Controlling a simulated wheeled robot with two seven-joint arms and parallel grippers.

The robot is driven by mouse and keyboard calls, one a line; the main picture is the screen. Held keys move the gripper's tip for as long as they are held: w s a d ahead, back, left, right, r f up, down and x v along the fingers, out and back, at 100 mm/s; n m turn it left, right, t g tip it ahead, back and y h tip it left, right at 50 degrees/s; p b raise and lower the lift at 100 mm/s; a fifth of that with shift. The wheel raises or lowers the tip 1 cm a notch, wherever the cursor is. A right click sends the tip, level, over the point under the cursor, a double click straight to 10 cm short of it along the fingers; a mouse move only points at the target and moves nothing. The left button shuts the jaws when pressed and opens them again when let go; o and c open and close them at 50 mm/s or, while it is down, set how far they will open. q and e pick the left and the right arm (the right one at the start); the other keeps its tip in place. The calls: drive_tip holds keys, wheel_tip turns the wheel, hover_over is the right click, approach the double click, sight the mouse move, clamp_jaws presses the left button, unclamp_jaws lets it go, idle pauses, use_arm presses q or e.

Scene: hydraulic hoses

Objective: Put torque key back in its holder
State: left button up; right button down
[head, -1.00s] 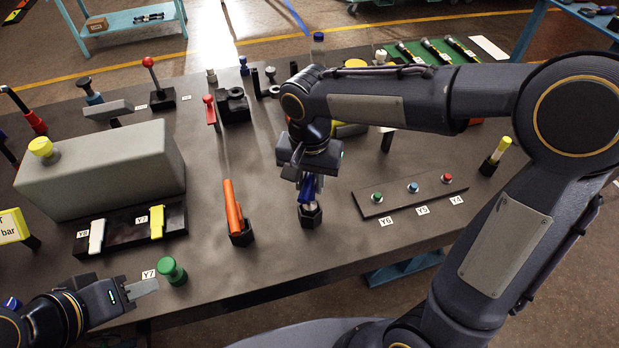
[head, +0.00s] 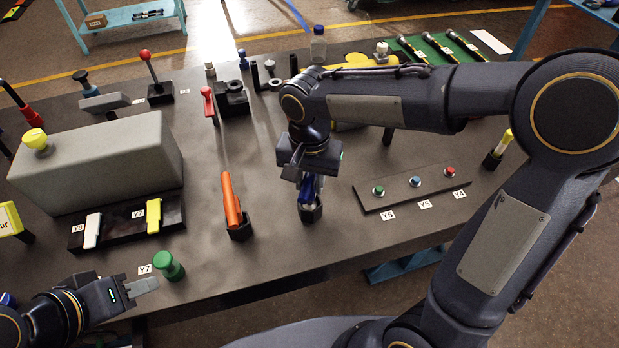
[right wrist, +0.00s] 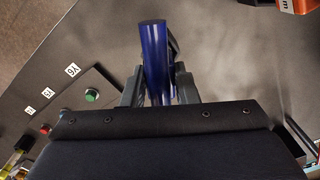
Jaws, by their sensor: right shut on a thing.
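The torque key (head: 309,190), a tool with a blue handle, stands roughly upright at a black hexagonal holder (head: 312,214). Its metal lower end is at the holder's mouth; how deep it sits is hard to see. My right gripper (head: 308,172) is above the holder, shut on the blue handle. In the right wrist view the blue handle (right wrist: 155,60) rises between the fingers of the right gripper (right wrist: 158,90). My left gripper (head: 143,286) is at the lower left, apart from the key; its finger gap is unclear.
An orange-handled tool (head: 231,200) stands in a similar holder to the left. A button panel (head: 396,192) lies to the right. A green knob (head: 169,266) is beside my left gripper. A large grey block (head: 100,165) stands at the left. The tabletop in front of the holders is clear.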

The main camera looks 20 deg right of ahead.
drive_tip(key=shift+f+b, duration=0.5)
drive_tip(key=shift+f, duration=0.2)
drive_tip(key=c, duration=1)
unclamp_jaws()
drive_tip(key=shift+c, duration=0.2)
wheel_tip(320, 180, up, 8)
drive_tip(key=shift+f, duration=0.1)
